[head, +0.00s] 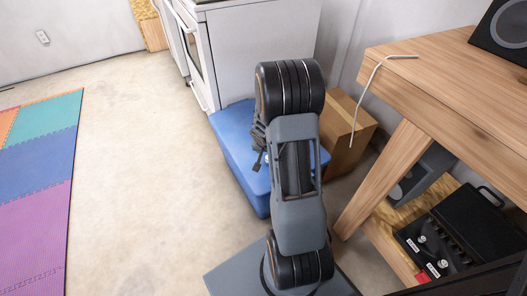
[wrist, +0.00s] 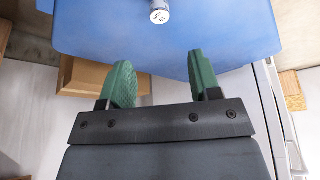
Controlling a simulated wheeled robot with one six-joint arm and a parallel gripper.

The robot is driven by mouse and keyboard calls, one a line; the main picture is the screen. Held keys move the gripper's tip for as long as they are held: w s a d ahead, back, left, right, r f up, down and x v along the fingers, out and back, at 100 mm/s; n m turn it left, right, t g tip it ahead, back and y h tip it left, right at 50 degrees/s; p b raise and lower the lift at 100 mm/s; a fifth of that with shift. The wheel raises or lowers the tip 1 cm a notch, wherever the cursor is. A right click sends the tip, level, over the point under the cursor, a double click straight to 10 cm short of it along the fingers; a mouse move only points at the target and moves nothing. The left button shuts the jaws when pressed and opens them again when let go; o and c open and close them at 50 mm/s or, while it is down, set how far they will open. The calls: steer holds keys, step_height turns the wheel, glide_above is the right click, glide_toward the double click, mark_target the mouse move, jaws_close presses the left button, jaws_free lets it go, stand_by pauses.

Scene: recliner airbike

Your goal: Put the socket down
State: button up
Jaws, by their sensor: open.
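The socket (wrist: 160,12) is a small silvery cylinder with dark markings on its end. It shows at the top edge of the wrist view, on the blue box (wrist: 90,30), and is partly cut off by the frame. My gripper (wrist: 160,62) has green fingers spread wide apart with nothing between them. The socket lies beyond the fingertips, apart from them. In the head view the blue box (head: 238,150) stands on the floor, and my arm covers its middle.
A cardboard box (head: 345,130) stands right of the blue box. A white stove (head: 262,60) is behind it. A wooden workbench (head: 440,85) is on the right, with a bent pale rod (head: 365,92) at its edge. Open floor and a foam mat (head: 40,165) lie left.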

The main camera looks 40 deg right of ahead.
steer(key=s+a+r+n, duration=0.3)
steer(key=a+r, duration=0.5)
steer(key=r, duration=0.4)
steer(key=s+a+r+n+y, duration=0.3)
steer(key=s+a+r+n, duration=0.2)
steer(key=s+a, duration=0.6)
step_height(320, 180, up, 2)
steer(key=shift+s+a+r+n+g, duration=0.2)
steer(key=shift+a+n+g, duration=0.1)
steer(key=shift+a, duration=0.25)
